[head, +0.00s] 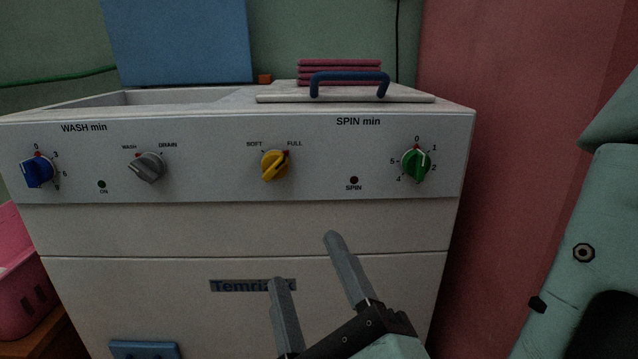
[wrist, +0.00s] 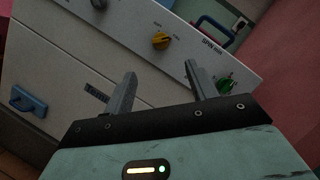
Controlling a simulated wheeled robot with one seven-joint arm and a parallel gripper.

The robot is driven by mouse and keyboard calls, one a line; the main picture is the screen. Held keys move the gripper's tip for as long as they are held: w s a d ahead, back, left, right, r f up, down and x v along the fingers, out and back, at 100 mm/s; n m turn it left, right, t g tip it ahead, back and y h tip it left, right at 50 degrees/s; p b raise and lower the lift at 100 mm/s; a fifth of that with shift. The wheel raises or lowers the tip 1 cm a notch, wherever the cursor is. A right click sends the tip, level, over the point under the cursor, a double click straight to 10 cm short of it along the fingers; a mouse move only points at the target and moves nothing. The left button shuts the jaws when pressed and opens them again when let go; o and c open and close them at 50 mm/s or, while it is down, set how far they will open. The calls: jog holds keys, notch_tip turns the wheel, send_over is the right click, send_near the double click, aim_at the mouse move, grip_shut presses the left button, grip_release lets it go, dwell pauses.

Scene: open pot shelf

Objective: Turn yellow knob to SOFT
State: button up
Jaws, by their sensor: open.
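The yellow knob (head: 275,165) is on the white front panel of the washing machine, between the SOFT label (head: 254,144) at its upper left and the FULL label (head: 294,143) at its upper right. Its pointer tilts up and right toward FULL. The yellow knob also shows in the wrist view (wrist: 161,40), beyond the fingers. My gripper (head: 305,258) is open and empty, below and a little right of the knob, apart from it. Its two fingers also show in the wrist view (wrist: 158,84).
A grey knob (head: 148,167) and a blue knob (head: 38,170) sit to the left. A green knob (head: 416,162) sits to the right. A lid with a blue handle (head: 350,76) lies on top. A pink basket (head: 20,270) stands at the left. The space before the panel is clear.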

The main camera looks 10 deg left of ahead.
aim_at(274, 171)
jog(key=b+x, duration=0.2)
jog(key=x, duration=1.4)
jog(key=shift+c, duration=0.4)
jog(key=c, duration=0.9)
